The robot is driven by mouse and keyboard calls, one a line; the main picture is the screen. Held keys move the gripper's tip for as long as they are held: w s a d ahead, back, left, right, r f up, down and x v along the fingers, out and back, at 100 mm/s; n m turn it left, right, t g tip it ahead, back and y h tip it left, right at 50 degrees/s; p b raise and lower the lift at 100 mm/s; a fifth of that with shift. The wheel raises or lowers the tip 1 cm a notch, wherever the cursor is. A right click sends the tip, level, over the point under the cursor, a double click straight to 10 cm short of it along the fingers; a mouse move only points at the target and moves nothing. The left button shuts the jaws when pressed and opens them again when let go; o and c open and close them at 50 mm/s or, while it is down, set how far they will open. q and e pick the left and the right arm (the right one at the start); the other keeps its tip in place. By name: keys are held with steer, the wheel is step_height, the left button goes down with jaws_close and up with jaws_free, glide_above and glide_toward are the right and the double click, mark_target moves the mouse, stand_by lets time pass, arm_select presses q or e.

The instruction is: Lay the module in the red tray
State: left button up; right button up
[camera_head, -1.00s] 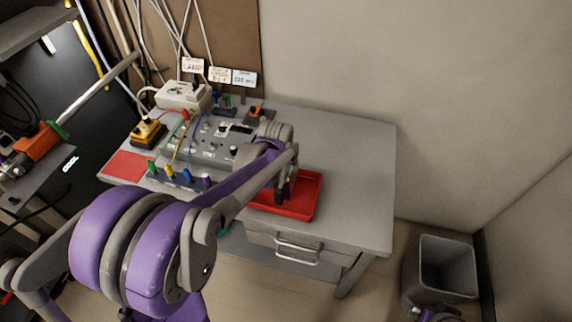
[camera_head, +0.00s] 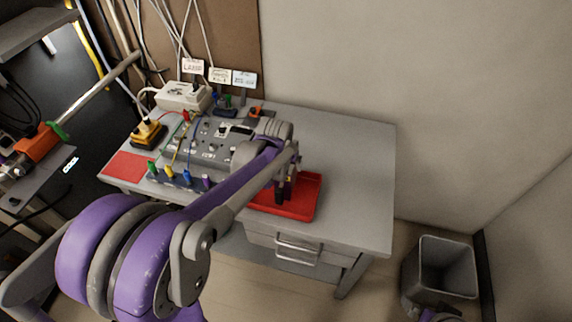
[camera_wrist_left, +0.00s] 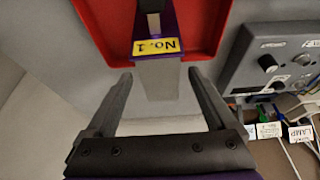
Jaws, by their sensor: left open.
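The red tray (camera_head: 312,205) lies on the grey desk near its front edge. It also shows in the left wrist view (camera_wrist_left: 90,20). The module (camera_wrist_left: 160,78), grey with a purple end and a yellow "No. 1" label, is seen across the tray's edge in the left wrist view; whether it rests on the tray floor I cannot tell. My left gripper (camera_wrist_left: 160,95) is open, one finger on each side of the module, with gaps visible. In the head view my left gripper (camera_head: 284,188) is over the tray, partly hidden by its own arm.
A grey control panel (camera_head: 214,142) with knobs and coloured cables stands left of the tray. A red mat (camera_head: 127,166) lies at the desk's left. The desk's right side (camera_head: 355,170) is clear. A grey bin (camera_head: 440,268) stands on the floor at right.

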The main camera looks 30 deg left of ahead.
arm_select(q)
steer(key=v, duration=1)
steer(key=s+d+f+m, duration=0.1)
steer(key=s+d+f, duration=0.1)
steer(key=s, duration=0.3)
steer(key=s+d+f, duration=0.2)
steer(key=s+d, duration=0.2)
steer(key=s, duration=0.2)
steer(key=s+d+f+m+t+h, duration=0.1)
steer(key=s+d+f, duration=0.1)
steer(key=s, duration=0.4)
steer(key=shift+d+f+m+p, duration=0.15)
steer(key=shift+d+m+p, duration=0.25)
steer(key=shift+d, duration=0.45)
steer(key=shift+s, duration=0.15)
